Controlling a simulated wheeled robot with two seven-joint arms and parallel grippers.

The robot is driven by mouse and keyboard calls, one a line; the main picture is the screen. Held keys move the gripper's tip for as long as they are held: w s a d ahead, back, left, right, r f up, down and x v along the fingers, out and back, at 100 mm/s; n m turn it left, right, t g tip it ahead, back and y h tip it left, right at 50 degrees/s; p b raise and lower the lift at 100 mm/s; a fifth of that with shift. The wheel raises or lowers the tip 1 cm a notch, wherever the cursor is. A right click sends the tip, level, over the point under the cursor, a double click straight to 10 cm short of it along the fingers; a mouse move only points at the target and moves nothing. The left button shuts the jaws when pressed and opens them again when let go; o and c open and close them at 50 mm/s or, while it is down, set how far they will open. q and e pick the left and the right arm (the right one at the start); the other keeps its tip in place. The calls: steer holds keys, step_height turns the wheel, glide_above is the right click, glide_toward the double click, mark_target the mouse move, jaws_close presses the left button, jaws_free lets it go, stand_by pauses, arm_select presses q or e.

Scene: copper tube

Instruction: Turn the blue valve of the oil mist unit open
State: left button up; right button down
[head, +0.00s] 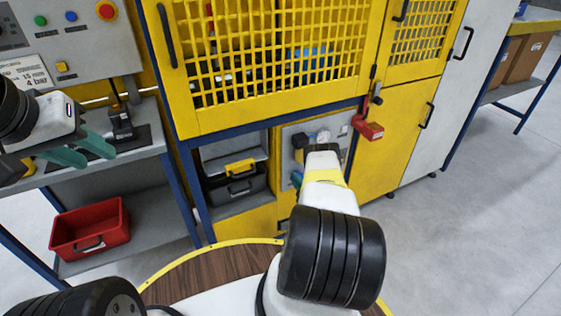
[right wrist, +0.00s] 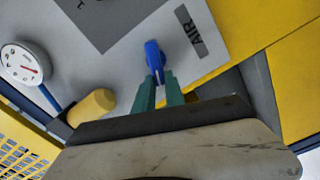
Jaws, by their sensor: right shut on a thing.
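The blue valve (right wrist: 153,58) is a small blue lever on the grey panel (right wrist: 120,58), beside a label reading AIR (right wrist: 192,32). In the right wrist view its lower end is between the two green fingertips of my right gripper (right wrist: 159,84), which is shut on it. In the head view my right arm covers most of that gripper and the valve. The panel (head: 333,128) shows there low in the machine front. My left gripper (head: 82,151) is open and empty at the left, by the grey shelf.
A round gauge (right wrist: 20,64) and a yellow cylinder (right wrist: 92,106) are left of the valve. A red padlock-like part (head: 368,129) hangs right of the panel. A black toolbox (head: 237,185) sits in the left bay. A red bin (head: 90,228) is on the lower shelf.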

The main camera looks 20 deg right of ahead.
steer(key=shift+a+f+n, duration=0.1)
steer(key=shift+f+n, duration=0.2)
steer(key=shift+n, duration=0.75)
steer(key=shift+f+n, duration=0.25)
steer(key=shift+n, duration=0.8)
steer(key=c, duration=1.4)
jaws_free()
steer(key=s, duration=0.8)
steer(key=shift+d, duration=0.35)
